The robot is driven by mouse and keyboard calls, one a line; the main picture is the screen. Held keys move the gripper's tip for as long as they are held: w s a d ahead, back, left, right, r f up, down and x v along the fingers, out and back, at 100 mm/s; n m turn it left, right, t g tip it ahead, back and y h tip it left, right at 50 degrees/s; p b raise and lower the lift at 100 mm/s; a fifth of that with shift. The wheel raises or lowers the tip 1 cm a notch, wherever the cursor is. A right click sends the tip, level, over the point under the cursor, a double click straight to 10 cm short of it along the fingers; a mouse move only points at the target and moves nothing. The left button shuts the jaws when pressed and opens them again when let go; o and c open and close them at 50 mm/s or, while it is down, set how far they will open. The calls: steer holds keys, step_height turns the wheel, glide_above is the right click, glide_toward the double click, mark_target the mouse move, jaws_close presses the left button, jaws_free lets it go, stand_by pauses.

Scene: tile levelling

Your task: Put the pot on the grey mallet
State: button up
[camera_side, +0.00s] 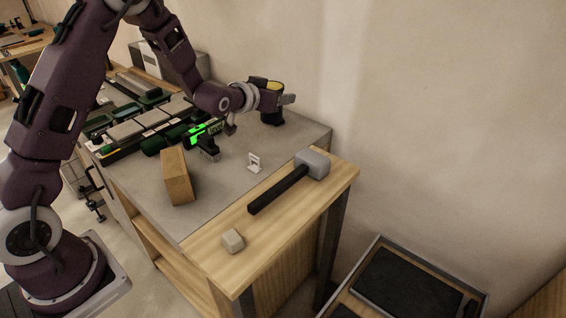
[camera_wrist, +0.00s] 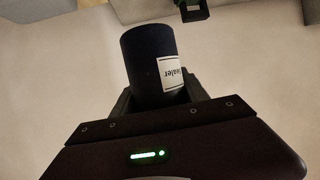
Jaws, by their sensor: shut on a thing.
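The pot is a dark blue cylinder with a white label in the wrist view (camera_wrist: 150,62); in the side view it shows with a yellow top (camera_side: 271,113). My gripper (camera_side: 285,99) is shut around the pot, with a finger on each side in the wrist view. The pot is over the far part of the grey worktop, near the wall; I cannot tell whether its base touches. The grey mallet (camera_side: 312,163) lies at the wooden right part of the bench, its black handle pointing front-left. The pot is behind and left of the mallet head, apart from it.
A white clip (camera_side: 254,163) stands between the pot and the mallet handle. A tan block (camera_side: 176,178), a green level (camera_side: 199,133) and a tray of tiles (camera_side: 124,130) lie to the left. A small pale block (camera_side: 232,240) sits at the front. The wall is close behind.

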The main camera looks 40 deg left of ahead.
steer(key=s+d+r+m+h, duration=0.2)
steer(key=s+d+m+h, duration=0.45)
steer(key=d, duration=0.65)
glide_above(287, 182)
steer(key=w, duration=0.3)
step_height(287, 182, down, 9)
steer(key=shift+w+d+f+n+g+h, duration=0.2)
steer(key=shift+d+f+n+g+h, duration=0.1)
steer(key=shift+f+h, duration=0.2)
steer(key=shift+f, duration=0.2)
steer(key=o, duration=1.6)
